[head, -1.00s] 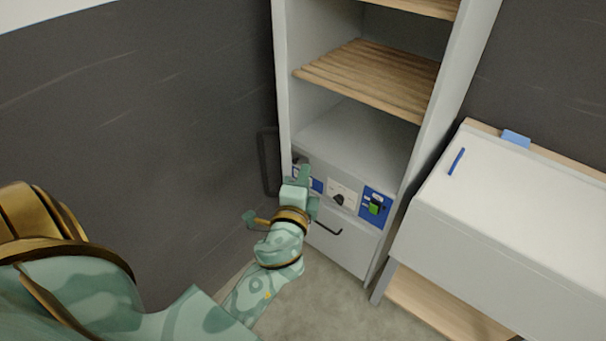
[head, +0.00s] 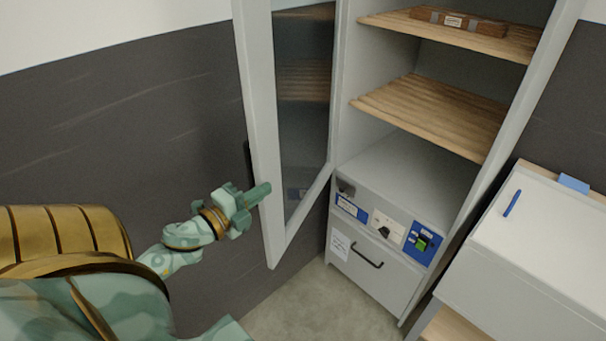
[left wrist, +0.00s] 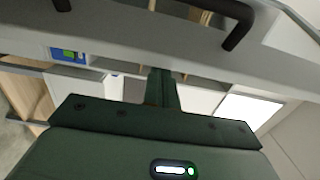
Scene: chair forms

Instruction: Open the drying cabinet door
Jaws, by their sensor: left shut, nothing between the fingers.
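The drying cabinet (head: 395,160) has its door (head: 258,130) swung open to the left, and the shelves inside are exposed. The door has a pale grey frame and a dark glass pane (head: 305,110). Its black handle (head: 247,160) barely shows past the outer edge; in the left wrist view the handle (left wrist: 240,28) shows on the grey frame at the top. My left gripper (head: 262,190) is shut and empty, with its fingertips at the door's free edge. Whether they touch it, I cannot tell. My right gripper is not in view.
A control panel (head: 388,226) and a drawer with a black handle (head: 367,257) are below the shelves. A brown box (head: 460,21) lies on the upper shelf. A white-topped unit (head: 550,230) stands at right. A dark wall (head: 120,140) runs behind the door.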

